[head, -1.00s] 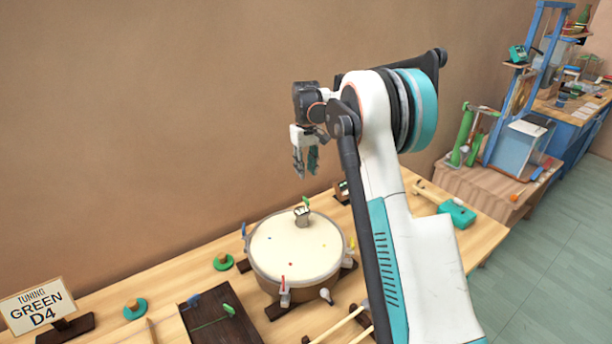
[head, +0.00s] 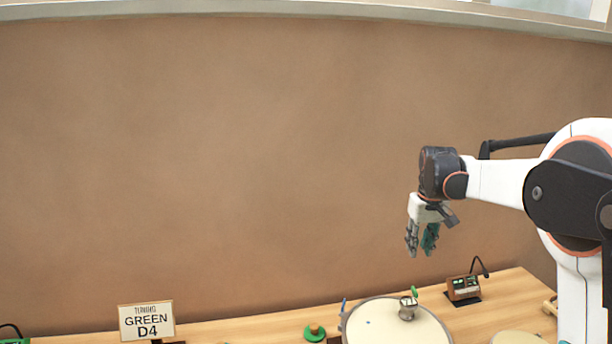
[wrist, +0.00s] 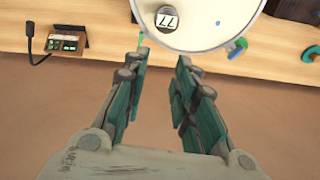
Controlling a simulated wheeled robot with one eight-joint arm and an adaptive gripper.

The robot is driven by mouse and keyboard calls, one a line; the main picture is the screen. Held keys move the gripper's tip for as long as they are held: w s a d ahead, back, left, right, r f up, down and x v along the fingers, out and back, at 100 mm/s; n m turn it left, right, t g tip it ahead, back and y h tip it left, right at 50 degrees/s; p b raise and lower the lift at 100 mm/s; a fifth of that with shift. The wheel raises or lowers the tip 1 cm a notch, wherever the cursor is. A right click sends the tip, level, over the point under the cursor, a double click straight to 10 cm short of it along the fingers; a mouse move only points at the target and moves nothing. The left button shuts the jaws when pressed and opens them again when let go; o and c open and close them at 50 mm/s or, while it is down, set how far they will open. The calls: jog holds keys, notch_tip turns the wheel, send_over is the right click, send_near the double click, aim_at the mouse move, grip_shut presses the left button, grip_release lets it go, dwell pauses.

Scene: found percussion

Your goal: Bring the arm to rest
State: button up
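My gripper (head: 421,240) hangs pointing down in the air above the back of the workbench, in front of the brown wall. In the wrist view its two teal-padded fingers (wrist: 158,85) stand apart with nothing between them. A round drum (head: 390,326) with a cream head sits on the bench below the gripper, cut off by the lower edge of the head view. A small metal cup-like piece (head: 407,308) with a green tab rests on the drum head; in the wrist view its top (wrist: 165,17) shows "77". The gripper touches none of these.
A small device (head: 463,288) with a display and a bent stalk stands right of the drum. A green disc with a wooden knob (head: 314,332) lies left of it. A sign reading "TUNING GREEN D4" (head: 146,320) stands further left. The air around the gripper is clear.

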jog(key=s+a+r+t+b, duration=0.1)
jog(key=s+a+r, duration=0.15)
jog(key=s, duration=0.65)
jog(key=s+a+r+t, duration=0.15)
jog(key=s+a, duration=0.25)
jog(key=s, duration=0.4)
jog(key=s+a+r+t+b, duration=0.1)
jog(key=s+a, duration=0.2)
jog(key=s, duration=0.6)
jog(key=s+a+f+t, duration=0.1)
jog(key=s+f+t, duration=0.1)
jog(key=s+f, duration=0.4)
jog(key=s, duration=0.3)
jog(key=shift+a+m, duration=0.3)
